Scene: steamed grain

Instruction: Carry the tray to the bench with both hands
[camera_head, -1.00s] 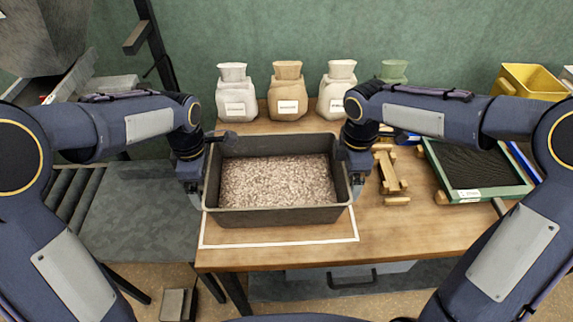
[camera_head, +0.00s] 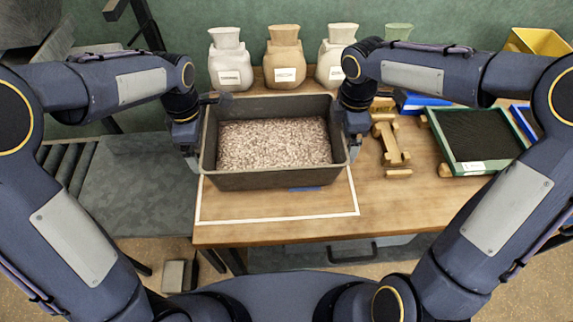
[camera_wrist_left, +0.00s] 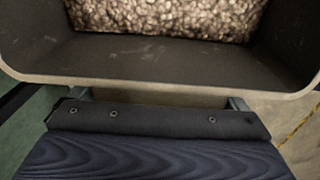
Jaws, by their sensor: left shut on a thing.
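The tray (camera_head: 279,180) is a deep dark grey bin filled with pale brown grain (camera_head: 275,145). It is level, over the white-outlined area of the wooden bench (camera_head: 440,210); I cannot tell whether it touches the bench top. My left gripper (camera_head: 193,158) is at the tray's left end, shut on it. In the left wrist view the tray's rim (camera_wrist_left: 150,88) lies right at the gripper's jaws, with grain beyond. My right gripper (camera_head: 354,145) is at the tray's right end; its fingers are too hidden to show their state.
Several labelled sacks (camera_head: 285,58) stand along the back. To the right are wooden pieces (camera_head: 391,145), a green-framed screen (camera_head: 478,138), a blue item (camera_head: 425,102) and a yellow bin (camera_head: 540,45).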

